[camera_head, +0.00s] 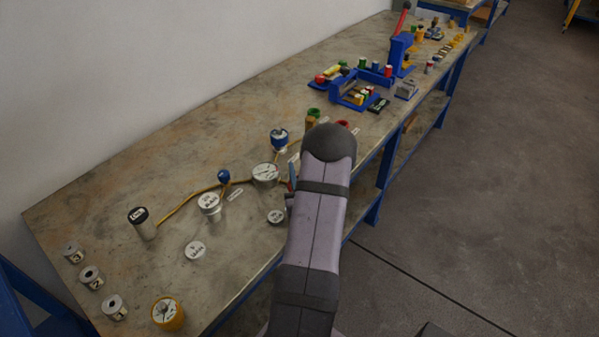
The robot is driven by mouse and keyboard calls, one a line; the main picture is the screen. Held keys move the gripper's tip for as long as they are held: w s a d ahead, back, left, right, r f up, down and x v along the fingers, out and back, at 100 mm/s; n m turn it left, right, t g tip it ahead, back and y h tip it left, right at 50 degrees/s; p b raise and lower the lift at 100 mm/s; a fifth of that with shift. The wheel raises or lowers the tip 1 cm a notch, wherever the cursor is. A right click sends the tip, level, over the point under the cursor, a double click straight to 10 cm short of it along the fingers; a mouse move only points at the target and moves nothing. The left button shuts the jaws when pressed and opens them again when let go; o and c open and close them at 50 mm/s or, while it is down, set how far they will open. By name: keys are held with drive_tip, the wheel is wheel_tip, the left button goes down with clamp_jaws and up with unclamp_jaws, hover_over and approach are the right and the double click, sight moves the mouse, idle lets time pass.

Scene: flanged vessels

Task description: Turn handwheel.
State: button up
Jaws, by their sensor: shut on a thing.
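My arm crosses the middle of the view and hides the bench behind it. My gripper is hidden behind the arm, so I cannot see its fingers or what lies between them. A narrow bluish and red part (291,177) shows at the arm's left edge; I cannot tell what it is. Left of the arm, a blue round knob (224,176) stands by the yellow pipe (180,206). White-topped metal vessels (209,204) and (266,173) stand near the pipe, and a blue one (279,137) stands behind them. I cannot tell which part is the handwheel.
The bench (110,180) runs along the white wall. A black-topped cylinder (140,219), several small metal cylinders (92,276) and a yellow vessel (167,312) stand at its near end. Blue fixtures (355,90) with coloured parts stand farther back. The back left of the bench is clear.

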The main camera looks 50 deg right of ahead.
drive_tip(key=shift+s+d+m+g+h, duration=0.1)
drive_tip(key=shift+m+g+h, duration=0.2)
drive_tip(key=shift+h, duration=0.1)
drive_tip(key=o, duration=1)
drive_tip(key=shift+o, duration=0.2)
drive_tip(key=shift+s, duration=0.1)
drive_tip(key=b+v, duration=0.1)
drive_tip(key=v, duration=0.4)
drive_tip(key=shift+s+a+b, duration=0.25)
drive_tip(key=shift+a+b, duration=0.1)
drive_tip(key=shift+b, duration=0.05)
drive_tip(key=shift+s+a, duration=0.5)
